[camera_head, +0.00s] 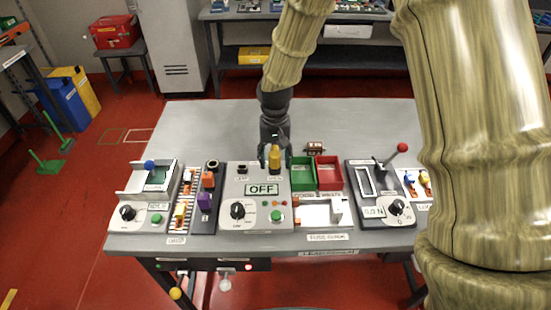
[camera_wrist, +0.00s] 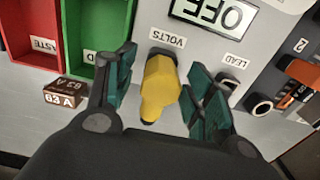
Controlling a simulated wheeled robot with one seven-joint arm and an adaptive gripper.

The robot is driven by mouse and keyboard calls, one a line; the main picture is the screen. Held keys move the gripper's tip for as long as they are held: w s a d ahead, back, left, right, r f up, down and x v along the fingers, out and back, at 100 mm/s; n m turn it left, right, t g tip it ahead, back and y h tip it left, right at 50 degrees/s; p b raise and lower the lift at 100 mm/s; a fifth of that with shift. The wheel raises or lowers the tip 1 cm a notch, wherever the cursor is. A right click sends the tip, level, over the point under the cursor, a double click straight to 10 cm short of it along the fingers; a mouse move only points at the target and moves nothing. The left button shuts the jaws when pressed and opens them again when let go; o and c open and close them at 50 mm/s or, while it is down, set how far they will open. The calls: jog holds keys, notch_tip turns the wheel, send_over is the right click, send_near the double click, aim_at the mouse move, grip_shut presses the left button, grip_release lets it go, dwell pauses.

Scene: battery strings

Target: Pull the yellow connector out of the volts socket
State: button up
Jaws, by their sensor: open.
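The yellow connector (camera_wrist: 158,90) stands in the socket labelled VOLTS (camera_wrist: 166,40) on the grey tester panel (camera_wrist: 210,60). It also shows in the head view (camera_head: 274,158), upright at the top right of the panel. My gripper (camera_wrist: 158,85) is open, with one green-padded finger on each side of the connector. Gaps show between the pads and the yellow body in the wrist view, so the fingers are around it but apart from it. In the head view my gripper (camera_head: 275,148) comes down from behind the connector. The socket hole itself is hidden by the connector.
The LEAD socket (camera_wrist: 226,88) is close beside one finger. The green bin (camera_head: 302,159) and red bin (camera_head: 329,160) stand right of the panel. A small brown block (camera_wrist: 64,93) marked 63 A lies near the bins. The back of the table (camera_head: 370,120) is clear.

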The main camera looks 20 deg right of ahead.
aim_at(275, 154)
jog(key=shift+c, duration=0.4)
jog(key=c, duration=1.1)
jog(key=shift+o, duration=0.2)
jog(key=shift+r+p, duration=1.7)
jog(key=shift+r, duration=0.2)
jog(key=shift+r+p, duration=1.95)
jog(key=shift+r, duration=0.5)
